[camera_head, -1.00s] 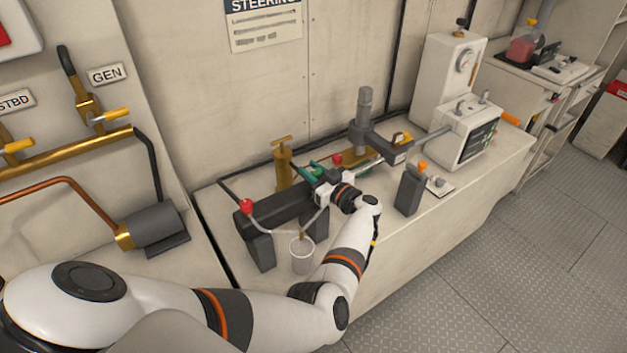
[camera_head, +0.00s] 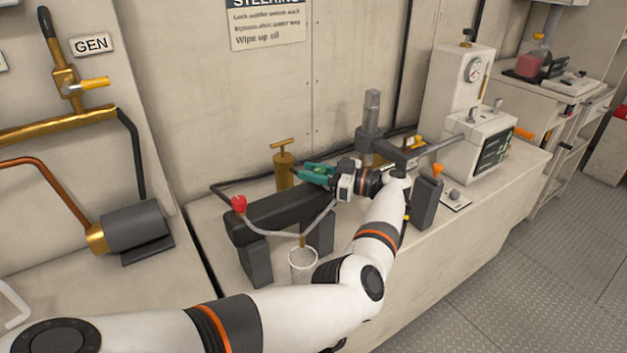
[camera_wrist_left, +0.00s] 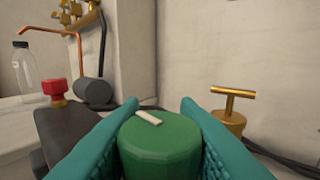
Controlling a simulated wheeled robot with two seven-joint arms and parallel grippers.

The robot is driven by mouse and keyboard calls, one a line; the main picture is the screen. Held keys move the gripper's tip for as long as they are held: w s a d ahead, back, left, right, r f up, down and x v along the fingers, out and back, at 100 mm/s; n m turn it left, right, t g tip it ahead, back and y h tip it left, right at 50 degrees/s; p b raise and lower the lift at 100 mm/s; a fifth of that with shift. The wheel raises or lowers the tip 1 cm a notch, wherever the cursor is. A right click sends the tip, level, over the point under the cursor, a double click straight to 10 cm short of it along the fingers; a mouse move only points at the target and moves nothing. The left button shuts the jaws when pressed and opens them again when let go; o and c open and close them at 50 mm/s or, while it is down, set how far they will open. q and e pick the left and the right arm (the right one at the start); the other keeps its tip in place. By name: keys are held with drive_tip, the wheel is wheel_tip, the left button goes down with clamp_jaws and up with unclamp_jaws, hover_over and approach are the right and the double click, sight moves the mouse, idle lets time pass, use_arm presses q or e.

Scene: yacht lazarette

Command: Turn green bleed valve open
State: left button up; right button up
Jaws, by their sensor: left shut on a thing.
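The green bleed valve (camera_wrist_left: 160,146) is a round green knob with a pale mark on top, seen close up in the left wrist view. My left gripper (camera_wrist_left: 160,145) has its teal fingers on both sides of the knob and is shut on it. In the head view the left gripper (camera_head: 315,173) is above the far end of the dark cylinder (camera_head: 275,211), and it hides the green knob there. My right gripper is not in view.
A red knob (camera_head: 239,204) stands at the cylinder's near end, with a clear tube running to a white cup (camera_head: 303,262). A brass T-handled part (camera_head: 283,165) stands behind. A dark post with an orange top (camera_head: 427,200) stands right of my arm.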

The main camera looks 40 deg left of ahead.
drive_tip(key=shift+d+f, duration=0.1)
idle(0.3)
use_arm(q)
drive_tip(key=o, duration=1)
drive_tip(key=shift+c, duration=0.2)
use_arm(e)
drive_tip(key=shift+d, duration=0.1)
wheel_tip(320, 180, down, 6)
drive_tip(key=b, duration=0.6)
use_arm(q)
drive_tip(key=b+v, duration=0.7)
drive_tip(key=v, duration=0.5)
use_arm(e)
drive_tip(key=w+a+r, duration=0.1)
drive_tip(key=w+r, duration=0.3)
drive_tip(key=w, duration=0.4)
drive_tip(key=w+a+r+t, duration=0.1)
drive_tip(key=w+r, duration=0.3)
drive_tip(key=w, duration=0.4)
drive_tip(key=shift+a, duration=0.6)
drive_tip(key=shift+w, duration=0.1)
